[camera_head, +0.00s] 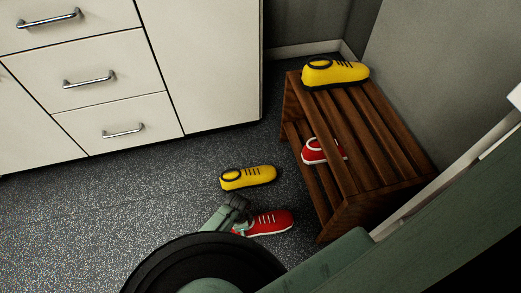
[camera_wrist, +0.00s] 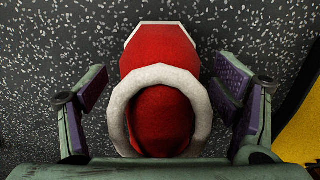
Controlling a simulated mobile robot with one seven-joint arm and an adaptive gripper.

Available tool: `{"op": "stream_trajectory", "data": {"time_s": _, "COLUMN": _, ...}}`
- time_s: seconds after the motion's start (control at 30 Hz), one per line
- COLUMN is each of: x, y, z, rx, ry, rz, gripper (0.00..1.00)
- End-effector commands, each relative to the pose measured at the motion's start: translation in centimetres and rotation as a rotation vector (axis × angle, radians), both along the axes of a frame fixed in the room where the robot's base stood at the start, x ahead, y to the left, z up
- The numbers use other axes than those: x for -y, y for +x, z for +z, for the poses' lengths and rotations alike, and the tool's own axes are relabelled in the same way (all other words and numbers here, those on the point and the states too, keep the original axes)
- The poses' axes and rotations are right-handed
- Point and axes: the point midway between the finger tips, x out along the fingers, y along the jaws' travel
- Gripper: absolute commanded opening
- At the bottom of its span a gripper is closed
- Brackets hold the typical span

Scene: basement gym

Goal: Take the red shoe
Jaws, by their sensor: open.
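A red shoe (camera_head: 268,222) with a white sole lies on the speckled floor, left of the wooden rack. My gripper (camera_head: 238,213) is at its left end and hides part of it. In the wrist view the red shoe (camera_wrist: 160,60) lies between the two fingers of my gripper (camera_wrist: 162,100), its white-rimmed opening nearest me. The fingers are spread, with a gap on each side of the shoe. A second red shoe (camera_head: 314,152) shows on the lower level of the rack, partly hidden by the top slats.
A yellow shoe (camera_head: 248,177) lies on the floor just behind the red one; its edge (camera_wrist: 302,140) shows in the wrist view. Another yellow shoe (camera_head: 334,73) is on top of the wooden rack (camera_head: 375,150). White drawers (camera_head: 85,75) stand at the back left. Floor is clear at left.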

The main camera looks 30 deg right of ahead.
Motion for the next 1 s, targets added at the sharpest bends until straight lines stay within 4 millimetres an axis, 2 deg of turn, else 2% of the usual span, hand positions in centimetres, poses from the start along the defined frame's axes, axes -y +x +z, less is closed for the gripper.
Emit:
{"op": "stream_trajectory", "data": {"time_s": 0.27, "x": 0.03, "y": 0.00, "z": -0.37, "rx": 0.001, "ry": -0.001, "rz": 0.000, "gripper": 0.82}}
{"op": "stream_trajectory", "data": {"time_s": 1.0, "x": 0.03, "y": -0.03, "z": -0.36, "rx": 0.000, "ry": -0.001, "rz": -0.001, "gripper": 0.33}}
